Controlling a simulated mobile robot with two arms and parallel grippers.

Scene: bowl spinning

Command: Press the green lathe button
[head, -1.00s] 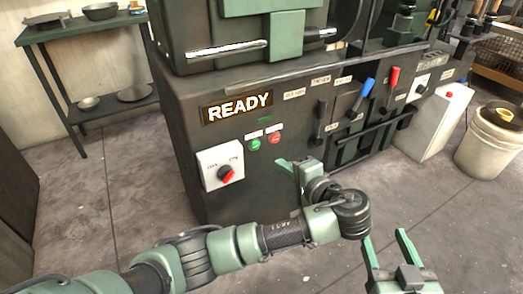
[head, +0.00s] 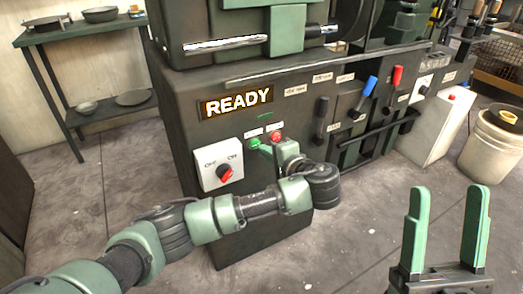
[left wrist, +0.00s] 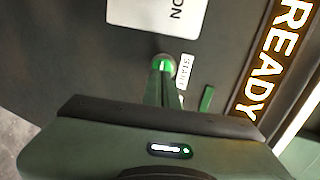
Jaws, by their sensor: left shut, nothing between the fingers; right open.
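The green lathe button (head: 255,143) is on the dark front panel of the lathe (head: 185,130), below the lit READY display (head: 237,102). In the left wrist view the round green button (left wrist: 164,61) sits beside a white START label (left wrist: 186,70). My left gripper (head: 266,149) is shut and empty, with its tips right at the button. In the left wrist view the shut fingers (left wrist: 162,72) overlap the lower part of the button; I cannot tell whether they touch it. My right gripper (head: 447,195) is open and empty at the lower right, away from the panel.
A red button (head: 276,137) is just right of the green one. A rotary switch with a red knob (head: 225,174) is to the lower left. Blue (head: 369,86) and red (head: 397,76) levers stand further right. A white bucket (head: 492,145) stands at the right.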

